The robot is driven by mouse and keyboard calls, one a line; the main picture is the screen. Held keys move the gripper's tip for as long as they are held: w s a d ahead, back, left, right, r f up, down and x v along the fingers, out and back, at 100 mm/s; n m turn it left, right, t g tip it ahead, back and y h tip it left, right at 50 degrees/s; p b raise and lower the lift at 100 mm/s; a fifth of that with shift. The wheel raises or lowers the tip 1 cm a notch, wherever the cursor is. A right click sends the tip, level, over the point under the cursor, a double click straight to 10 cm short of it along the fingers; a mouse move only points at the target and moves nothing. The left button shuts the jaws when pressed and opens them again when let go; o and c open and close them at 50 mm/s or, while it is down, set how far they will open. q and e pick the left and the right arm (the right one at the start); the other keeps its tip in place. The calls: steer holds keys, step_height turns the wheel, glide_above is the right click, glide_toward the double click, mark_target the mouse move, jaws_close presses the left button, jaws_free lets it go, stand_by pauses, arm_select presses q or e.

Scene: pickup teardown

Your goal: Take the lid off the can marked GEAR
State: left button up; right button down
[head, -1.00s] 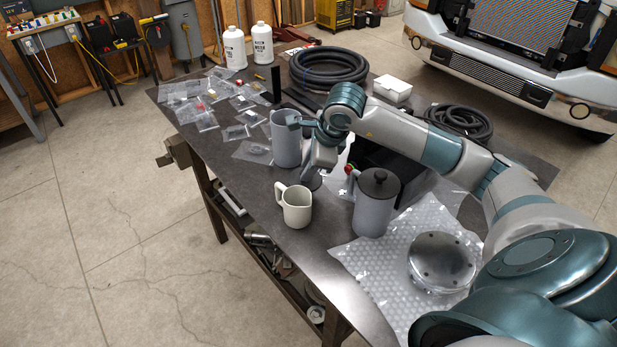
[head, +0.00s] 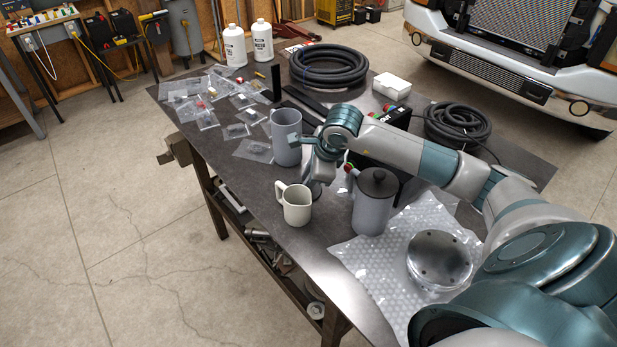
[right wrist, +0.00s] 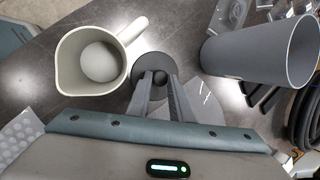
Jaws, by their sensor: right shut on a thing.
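My right gripper (right wrist: 158,84) is shut on the knob of a dark round lid (right wrist: 138,69), low over the table. I cannot tell whether the lid touches the table. A tall grey can (head: 286,146) stands open behind it; its open top also shows in the right wrist view (right wrist: 303,50). A second grey can (head: 372,213) stands nearer, with a dark knobbed lid (head: 378,181) on it. I can read no GEAR marking on either can. My left gripper is not in view.
A cream mug (head: 296,207) stands close beside the held lid. Bubble wrap (head: 385,268) with a round metal part (head: 440,258) lies at the front right. Small bags (head: 205,118), white bottles (head: 234,46) and a coiled hose (head: 328,65) lie farther back.

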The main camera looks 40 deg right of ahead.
steer(key=c, duration=1.6)
jaws_free()
steer(key=shift+r, duration=0.1)
steer(key=shift+b+v, duration=1.6)
steer(key=shift+v, duration=4.4)
